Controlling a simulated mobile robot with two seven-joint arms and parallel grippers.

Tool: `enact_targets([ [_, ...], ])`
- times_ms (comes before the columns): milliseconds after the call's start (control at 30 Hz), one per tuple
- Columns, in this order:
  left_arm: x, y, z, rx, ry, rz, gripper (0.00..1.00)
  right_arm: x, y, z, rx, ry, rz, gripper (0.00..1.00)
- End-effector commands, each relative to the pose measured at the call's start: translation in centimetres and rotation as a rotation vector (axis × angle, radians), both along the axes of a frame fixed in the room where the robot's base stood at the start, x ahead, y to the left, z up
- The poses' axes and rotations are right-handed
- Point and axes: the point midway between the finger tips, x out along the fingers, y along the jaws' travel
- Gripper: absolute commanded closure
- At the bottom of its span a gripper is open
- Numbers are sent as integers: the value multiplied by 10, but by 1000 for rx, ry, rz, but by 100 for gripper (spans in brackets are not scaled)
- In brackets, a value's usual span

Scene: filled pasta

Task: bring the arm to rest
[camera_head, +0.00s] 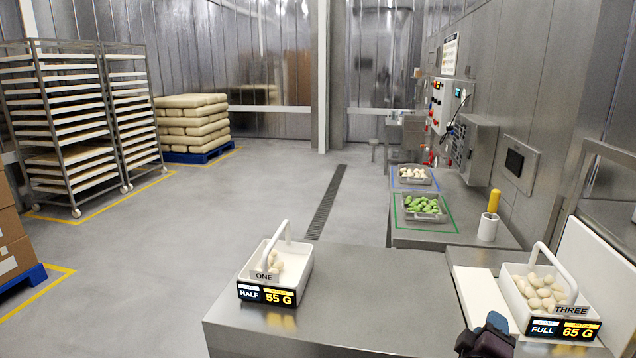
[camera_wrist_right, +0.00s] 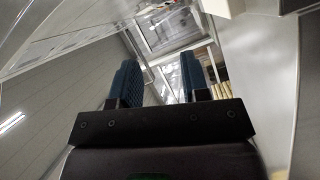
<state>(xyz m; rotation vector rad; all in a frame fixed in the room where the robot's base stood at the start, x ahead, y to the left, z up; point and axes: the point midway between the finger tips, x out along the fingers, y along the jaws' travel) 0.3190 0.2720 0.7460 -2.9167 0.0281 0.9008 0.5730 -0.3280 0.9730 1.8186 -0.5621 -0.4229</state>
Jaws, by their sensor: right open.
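My right gripper (camera_head: 488,338) shows at the bottom edge of the head view, just left of the white basket labelled THREE. In the right wrist view its two dark blue fingers (camera_wrist_right: 158,80) stand apart with nothing between them. The basket THREE (camera_head: 507,296) stands upright on the right counter, holds several pale pasta pieces, and its display reads FULL 65 G. The gripper looks apart from it. The basket ONE (camera_head: 306,277) stands on the metal table with pale pieces inside; its display reads HALF 55 G. My left gripper is not in view.
The metal table (camera_head: 370,300) is bare between the baskets. A tray of pale pieces (camera_head: 398,183) and a tray of green pieces (camera_head: 408,218) lie on the back counter, near a white cup (camera_head: 488,230). Tray racks (camera_head: 50,110) and stacked sacks on a pallet stand far left.

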Motion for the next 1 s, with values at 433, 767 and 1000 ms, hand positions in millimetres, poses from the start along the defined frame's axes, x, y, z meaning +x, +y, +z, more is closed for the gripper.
enact_targets([
  [433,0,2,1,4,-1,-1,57,-57,54,-99,798,-79,331,58],
  [767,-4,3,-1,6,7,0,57,-190,63,-193,1221,53,259,58],
  [1000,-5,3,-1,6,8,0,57,-250,53,-226,1223,148,175,58],
])
